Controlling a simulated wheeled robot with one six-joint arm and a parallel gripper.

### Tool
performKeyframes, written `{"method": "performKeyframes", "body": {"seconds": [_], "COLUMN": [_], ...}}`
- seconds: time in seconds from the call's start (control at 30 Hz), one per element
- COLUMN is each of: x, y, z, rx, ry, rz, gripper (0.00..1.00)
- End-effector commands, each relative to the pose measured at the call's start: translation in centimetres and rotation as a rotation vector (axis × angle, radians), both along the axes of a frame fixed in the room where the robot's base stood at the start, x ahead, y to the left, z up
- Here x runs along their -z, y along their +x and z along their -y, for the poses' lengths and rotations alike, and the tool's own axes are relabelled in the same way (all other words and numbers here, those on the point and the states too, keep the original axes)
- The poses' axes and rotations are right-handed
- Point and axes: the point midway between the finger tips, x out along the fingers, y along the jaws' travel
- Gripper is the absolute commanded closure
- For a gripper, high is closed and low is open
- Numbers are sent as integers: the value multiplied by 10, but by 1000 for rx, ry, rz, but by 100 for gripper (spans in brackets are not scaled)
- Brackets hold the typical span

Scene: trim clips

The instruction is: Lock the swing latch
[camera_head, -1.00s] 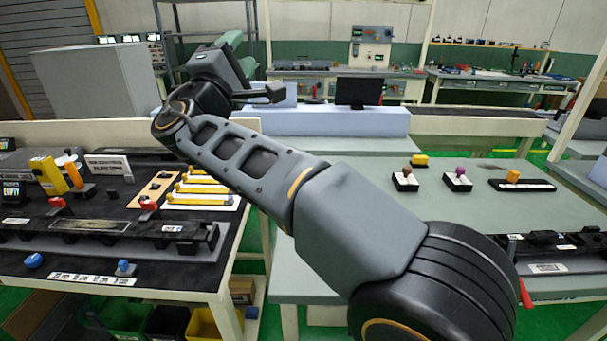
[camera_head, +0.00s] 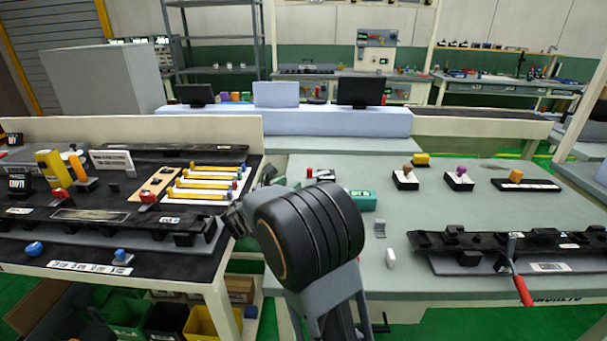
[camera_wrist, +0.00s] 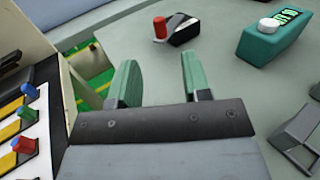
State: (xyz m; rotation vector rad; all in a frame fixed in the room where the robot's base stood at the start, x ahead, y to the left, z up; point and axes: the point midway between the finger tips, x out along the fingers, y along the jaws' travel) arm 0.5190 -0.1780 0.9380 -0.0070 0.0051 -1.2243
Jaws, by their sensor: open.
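My gripper (camera_wrist: 158,78) shows in the wrist view with its two green fingers apart and nothing between them. Beyond the fingers, on the grey-green table, is a small black fixture (camera_wrist: 183,32) with an upright red knob. It also shows in the head view (camera_head: 322,175), beyond my arm. At the right table's front edge, a metal lever with a red handle (camera_head: 522,288) hangs on a long black rail (camera_head: 465,242). I cannot tell which of these is the swing latch. My fingers are hidden in the head view and touch neither one.
A teal box (camera_head: 362,199) with a white button stands beside the black fixture. Small fixtures with brown (camera_head: 407,168), purple (camera_head: 462,170) and orange (camera_head: 516,176) knobs stand farther back. The left table (camera_head: 215,282) holds yellow-handled parts. A gap separates the tables.

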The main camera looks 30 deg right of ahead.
Motion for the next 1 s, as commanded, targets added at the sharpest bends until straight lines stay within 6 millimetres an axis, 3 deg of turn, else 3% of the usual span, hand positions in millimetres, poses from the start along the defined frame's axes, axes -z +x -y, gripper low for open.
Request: {"method": "performKeyframes", "body": {"seconds": [0.2,0.5,1.0], "x": [1,0,0], "y": [15,30,36], "z": [41,79,91], "rx": [0,-4,-6], "ry": [1,1,0], "rz": [1,2,3], "gripper": [56,56,56]}}
